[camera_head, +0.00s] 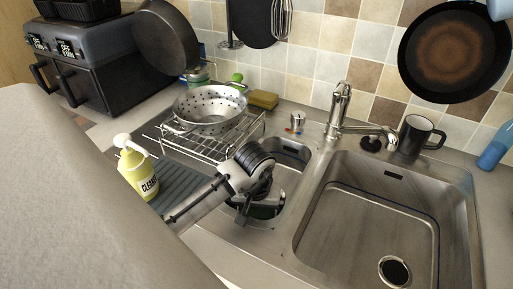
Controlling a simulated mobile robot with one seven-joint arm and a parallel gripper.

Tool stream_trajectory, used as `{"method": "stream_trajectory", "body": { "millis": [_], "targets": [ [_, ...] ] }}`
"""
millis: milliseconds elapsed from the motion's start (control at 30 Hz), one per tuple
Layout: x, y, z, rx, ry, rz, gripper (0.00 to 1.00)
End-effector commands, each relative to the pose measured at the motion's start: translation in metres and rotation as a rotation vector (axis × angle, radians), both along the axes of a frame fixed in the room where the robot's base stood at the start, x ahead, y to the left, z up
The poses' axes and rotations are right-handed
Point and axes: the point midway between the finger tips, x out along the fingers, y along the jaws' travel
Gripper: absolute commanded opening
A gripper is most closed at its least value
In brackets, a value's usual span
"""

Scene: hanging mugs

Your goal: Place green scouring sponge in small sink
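The small sink (291,158) is the narrow steel basin left of the large one. My gripper (262,207) points down into it, and my wrist hides much of the basin. A dark green patch (266,213) shows low in the small sink, right by my fingers. It may be the green scouring sponge, but most of it is hidden. I cannot tell whether the fingers hold it or whether it rests on the sink floor. The finger opening is too dark and small to read.
A yellowish sponge (263,99) lies by the tiled wall. A wire rack (215,145) with a colander (211,108) and a yellow cleaner bottle (138,172) stand left of the small sink. The tap (340,110) and a black mug (416,135) are behind the empty large sink (362,225).

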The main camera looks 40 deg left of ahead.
Motion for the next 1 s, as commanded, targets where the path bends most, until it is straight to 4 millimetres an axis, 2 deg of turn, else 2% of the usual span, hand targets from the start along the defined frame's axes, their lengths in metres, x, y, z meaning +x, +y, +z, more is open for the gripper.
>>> {"method": "stream_trajectory", "body": {
  "millis": [233, 367, 467, 800, 1000],
  "targets": [
    [0.000, 0.000, 0.001, 0.000, 0.000, 0.000, 1.00],
    [0.000, -0.001, 0.010, 0.000, -0.002, 0.000, 1.00],
    [-0.002, -0.002, 0.025, 0.001, -0.003, -0.001, 1.00],
    [-0.011, -0.009, 0.101, 0.003, -0.002, -0.002, 1.00],
    [-0.015, -0.011, 0.129, 0.002, 0.000, -0.001, 1.00]
  ]
}}
